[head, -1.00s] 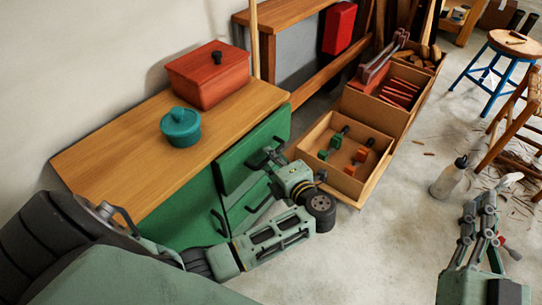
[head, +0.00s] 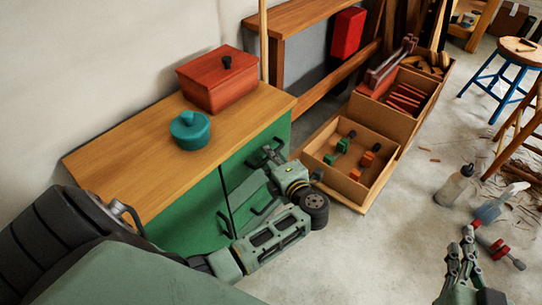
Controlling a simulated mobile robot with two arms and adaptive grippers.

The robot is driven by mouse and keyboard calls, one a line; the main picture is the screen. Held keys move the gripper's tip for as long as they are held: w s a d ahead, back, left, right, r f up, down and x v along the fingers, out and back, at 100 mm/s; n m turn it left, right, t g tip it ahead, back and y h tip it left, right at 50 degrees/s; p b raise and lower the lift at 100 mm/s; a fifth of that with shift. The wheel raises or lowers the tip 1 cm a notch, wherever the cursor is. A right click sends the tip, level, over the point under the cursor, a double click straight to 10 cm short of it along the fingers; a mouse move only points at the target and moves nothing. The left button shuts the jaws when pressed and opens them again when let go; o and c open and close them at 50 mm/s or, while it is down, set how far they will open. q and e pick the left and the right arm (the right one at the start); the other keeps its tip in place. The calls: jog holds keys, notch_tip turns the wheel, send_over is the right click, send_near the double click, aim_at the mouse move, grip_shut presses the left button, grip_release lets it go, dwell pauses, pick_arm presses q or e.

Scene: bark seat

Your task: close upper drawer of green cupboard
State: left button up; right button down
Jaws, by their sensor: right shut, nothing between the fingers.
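The green cupboard (head: 185,220) with a wooden top (head: 150,160) stands against the wall at left. Its upper drawer (head: 247,158) looks flush or nearly flush with the front, under the top's edge. My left arm crosses in front and hides much of the drawer. My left gripper (head: 270,158) is at the drawer front, close to or touching it; its fingers are too small and dark to judge. Dark handles (head: 225,224) show on the doors below. My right gripper (head: 466,247) is shut and empty over the floor at bottom right, away from the cupboard.
A red box (head: 215,82) and a teal pot (head: 190,132) stand on the cupboard top. A bottle (head: 455,188), a spray bottle (head: 492,208) and a blue-legged stool (head: 515,55) stand right.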

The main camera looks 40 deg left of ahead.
pick_arm(q)
jog(key=o, duration=0.3)
jog(key=shift+a, duration=0.1)
jog(key=shift+s, duration=0.1)
jog(key=shift+s+d, duration=0.1)
jog(key=shift+d, duration=0.3)
jog(key=v, duration=1.1)
jog(key=shift+r, duration=0.1)
